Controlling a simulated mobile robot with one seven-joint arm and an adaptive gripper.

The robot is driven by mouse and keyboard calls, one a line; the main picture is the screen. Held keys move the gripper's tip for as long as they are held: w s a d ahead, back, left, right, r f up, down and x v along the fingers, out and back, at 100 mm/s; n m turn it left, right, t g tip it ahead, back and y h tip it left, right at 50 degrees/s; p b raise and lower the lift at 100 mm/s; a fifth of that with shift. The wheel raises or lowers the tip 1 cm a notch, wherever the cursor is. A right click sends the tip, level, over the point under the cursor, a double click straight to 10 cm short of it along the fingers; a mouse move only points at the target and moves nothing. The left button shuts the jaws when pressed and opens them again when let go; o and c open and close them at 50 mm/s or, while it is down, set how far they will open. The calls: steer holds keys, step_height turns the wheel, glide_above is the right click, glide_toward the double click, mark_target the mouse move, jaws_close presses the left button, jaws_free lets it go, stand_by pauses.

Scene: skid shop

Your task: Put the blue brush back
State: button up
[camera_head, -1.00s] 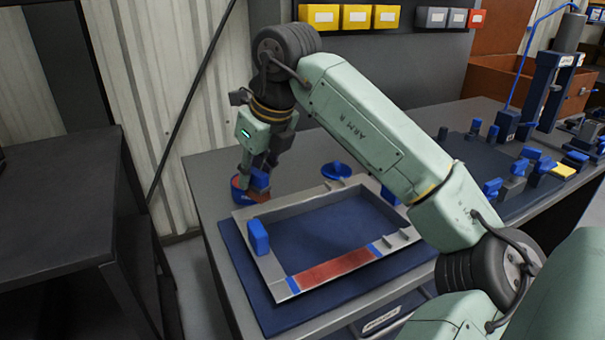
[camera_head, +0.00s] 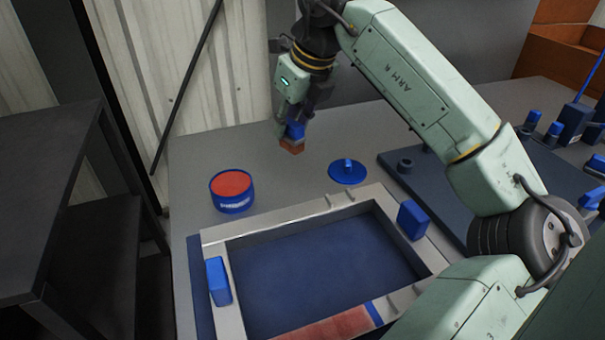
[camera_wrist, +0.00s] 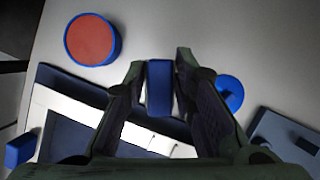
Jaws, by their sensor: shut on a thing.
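My gripper (camera_head: 290,125) is shut on the blue brush (camera_head: 295,131), which has a blue handle and a reddish-brown lower end. The brush is held at or just above the grey bench behind the frame; I cannot tell whether it touches. In the wrist view the blue handle (camera_wrist: 159,88) stands between the two fingers. A round blue tin (camera_head: 232,204) with a red top stands to the left, apart from the brush. A round blue lid with a knob (camera_head: 347,172) lies to the right of the brush.
A grey rectangular frame (camera_head: 222,236) with blue blocks on its sides lies on a blue mat at the front. A dark board (camera_head: 405,164) with blue-topped items is at the right. A dark shelf unit (camera_head: 50,180) stands at the left.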

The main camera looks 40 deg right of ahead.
mark_target(302, 140)
steer(key=shift+d+f, duration=0.1)
steer(key=shift+d, duration=0.1)
step_height(302, 140, down, 10)
steer(key=shift+r+p, duration=0.15)
steer(key=shift+p, duration=0.5)
steer(key=shift+f, duration=0.2)
steer(key=o, duration=1)
steer(key=shift+r, duration=0.1)
steer(key=shift+r, duration=0.2)
steer(key=b+v, duration=0.2)
steer(key=v, duration=0.9)
steer(key=shift+s+r, duration=0.1)
steer(key=shift+r, duration=0.3)
